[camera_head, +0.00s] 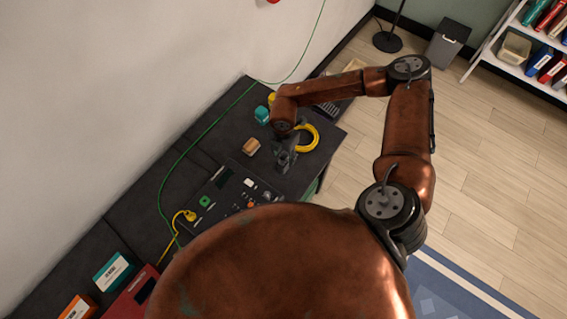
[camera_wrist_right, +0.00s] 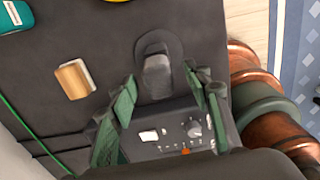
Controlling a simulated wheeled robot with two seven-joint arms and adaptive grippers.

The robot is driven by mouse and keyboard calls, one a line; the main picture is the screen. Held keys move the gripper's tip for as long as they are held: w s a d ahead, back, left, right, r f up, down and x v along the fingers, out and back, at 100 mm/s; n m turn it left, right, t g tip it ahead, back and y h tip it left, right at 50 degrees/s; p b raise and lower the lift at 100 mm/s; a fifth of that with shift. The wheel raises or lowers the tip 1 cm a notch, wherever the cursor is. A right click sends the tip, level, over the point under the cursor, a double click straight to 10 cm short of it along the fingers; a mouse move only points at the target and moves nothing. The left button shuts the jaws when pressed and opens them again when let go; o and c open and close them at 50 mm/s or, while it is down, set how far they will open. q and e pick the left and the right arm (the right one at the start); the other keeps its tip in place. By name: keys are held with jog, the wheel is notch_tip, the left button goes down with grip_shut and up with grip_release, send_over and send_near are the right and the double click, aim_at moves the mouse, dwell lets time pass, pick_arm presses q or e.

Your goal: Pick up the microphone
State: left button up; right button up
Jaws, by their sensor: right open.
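The microphone (camera_wrist_right: 157,72) appears to be the dark grey piece with a rounded base on the dark bench top, in the upper middle of the right wrist view. My right gripper (camera_wrist_right: 160,80) is open, with its green fingers on either side of the microphone's near end. I cannot tell whether they touch it. In the head view my right gripper (camera_head: 285,155) is low over the bench, and I cannot separate the microphone from it there. My left gripper is not in view.
A grey control box (camera_wrist_right: 172,133) with knobs lies close to the fingers. A tan block (camera_wrist_right: 73,79) and a teal item (camera_wrist_right: 15,17) lie to the left. A yellow cable coil (camera_head: 313,140) is beside the gripper. A green cable (camera_head: 180,158) runs along the wall side.

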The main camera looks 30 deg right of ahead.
notch_tip(320, 180, down, 5)
jog(key=shift+w, duration=0.15)
jog(key=shift+c, duration=0.3)
grip_shut()
dwell(0.3)
